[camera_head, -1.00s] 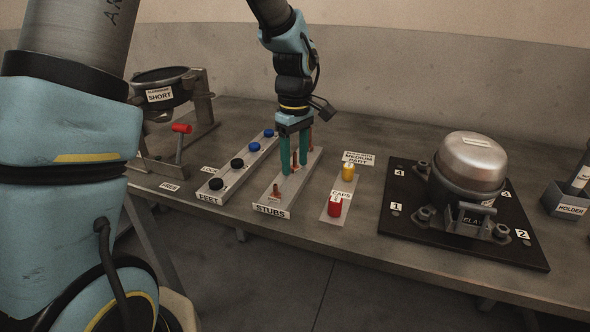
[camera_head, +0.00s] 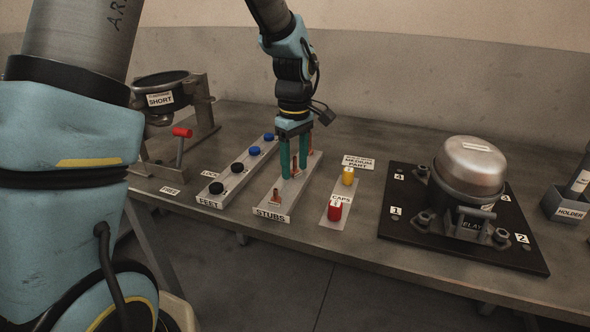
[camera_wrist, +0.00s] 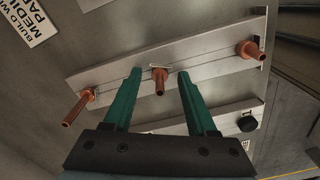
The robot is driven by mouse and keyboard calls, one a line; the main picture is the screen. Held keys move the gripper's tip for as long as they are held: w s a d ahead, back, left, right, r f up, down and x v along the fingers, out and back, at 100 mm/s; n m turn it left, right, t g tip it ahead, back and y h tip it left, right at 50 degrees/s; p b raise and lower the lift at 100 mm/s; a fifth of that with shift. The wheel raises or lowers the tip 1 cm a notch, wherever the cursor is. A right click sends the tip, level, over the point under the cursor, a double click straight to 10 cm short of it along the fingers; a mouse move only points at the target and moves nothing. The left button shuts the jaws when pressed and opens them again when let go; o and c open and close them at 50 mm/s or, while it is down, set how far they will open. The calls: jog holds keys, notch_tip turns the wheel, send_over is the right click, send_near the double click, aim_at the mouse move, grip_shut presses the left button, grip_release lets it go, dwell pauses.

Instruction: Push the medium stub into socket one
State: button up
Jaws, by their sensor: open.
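The stub rack (camera_head: 272,213), labelled STUBS, holds three copper stubs upright: a near one (camera_head: 276,196), a middle one (camera_head: 295,166) and a far one. Which one is the medium stub carries no readable mark. My gripper (camera_head: 294,174) is open over the rack, its green fingers pointing down. In the wrist view, the middle stub (camera_wrist: 160,82) stands between the fingertips (camera_wrist: 159,72), apart from both as far as I can see. The compressor (camera_head: 470,166) sits on a black plate (camera_head: 403,235) with numbered corners; label 1 (camera_head: 395,211) is at its near left. The socket opening itself is not clear.
Left of the stubs is the feet rack (camera_head: 213,201) with black and blue feet. To the right, red (camera_head: 334,211) and yellow (camera_head: 348,176) caps stand on a strip. A holder (camera_head: 570,210) is at the far right. Bare table lies between caps and plate.

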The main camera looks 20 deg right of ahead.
aim_at(295, 157)
dwell(0.4)
grip_shut()
dwell(0.4)
jog(key=shift+r, duration=0.15)
dwell(0.9)
jog(key=shift+r+p, duration=2.5)
jog(key=shift+r, duration=0.35)
